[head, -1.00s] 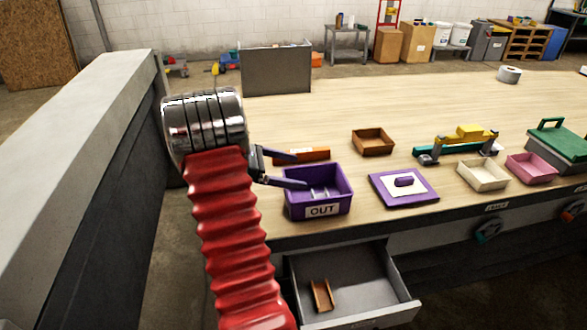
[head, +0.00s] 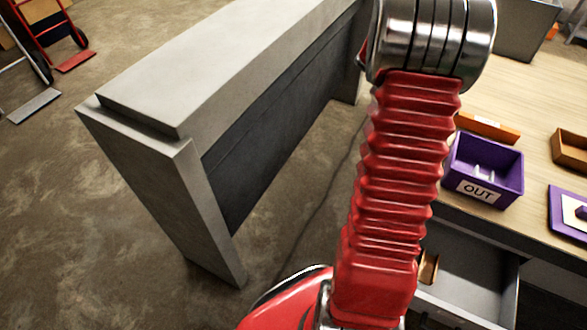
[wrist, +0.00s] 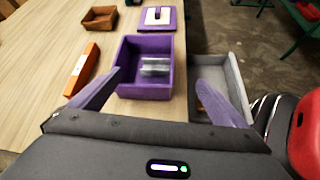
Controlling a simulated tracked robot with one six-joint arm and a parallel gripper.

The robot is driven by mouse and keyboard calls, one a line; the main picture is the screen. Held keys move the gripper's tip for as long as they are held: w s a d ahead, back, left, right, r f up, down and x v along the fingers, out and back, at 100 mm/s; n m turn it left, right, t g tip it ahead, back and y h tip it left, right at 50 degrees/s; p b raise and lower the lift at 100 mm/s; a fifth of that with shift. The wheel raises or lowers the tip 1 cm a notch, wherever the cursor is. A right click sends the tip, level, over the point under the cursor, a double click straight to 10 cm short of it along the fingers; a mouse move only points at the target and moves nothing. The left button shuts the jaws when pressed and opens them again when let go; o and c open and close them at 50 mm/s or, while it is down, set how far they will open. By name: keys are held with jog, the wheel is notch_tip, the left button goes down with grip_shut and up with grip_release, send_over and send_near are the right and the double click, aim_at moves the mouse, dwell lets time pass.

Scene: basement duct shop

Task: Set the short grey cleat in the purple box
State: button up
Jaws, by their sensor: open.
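The purple box (head: 510,186), labelled OUT, stands on the bench near its front edge. It also shows in the wrist view (wrist: 144,92). A short silver-grey piece, seemingly the cleat (wrist: 155,66), lies inside the box, and its top shows in the head view (head: 484,173). My gripper (wrist: 160,78) is open in the wrist view, with purple fingers spread apart. The box and grey piece show between and beyond the fingers, and nothing is held. In the head view my gripper is hidden behind my arm.
An open grey drawer (wrist: 232,75) beside the box holds a small brown piece (head: 429,267). An orange block (head: 487,127), a brown tray (head: 572,150) and a purple lid-like plate (head: 558,215) lie around the box. A grey concrete-like barrier (head: 160,175) stands to the left.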

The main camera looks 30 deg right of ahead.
jog(key=w+a+r+m+t, duration=0.1)
jog(key=w+a+r+t, duration=0.15)
jog(key=a, duration=0.35)
jog(key=w+a+r+m+t, duration=0.1)
jog(key=w+a+t, duration=0.15)
jog(key=a, duration=0.45)
jog(key=a+r+m+t+y, duration=0.1)
jog(key=a+r+t+y, duration=0.1)
jog(key=a, duration=1.5)
jog(key=a+r+m+t+y, duration=0.2)
jog(key=a+t+y, duration=0.2)
jog(key=a, duration=1.4)
jog(key=t, duration=0.3)
jog(key=shift+s+a+r+t+y, duration=0.15)
jog(key=shift+s+a+t+y, duration=0.15)
jog(key=shift+s+y, duration=0.1)
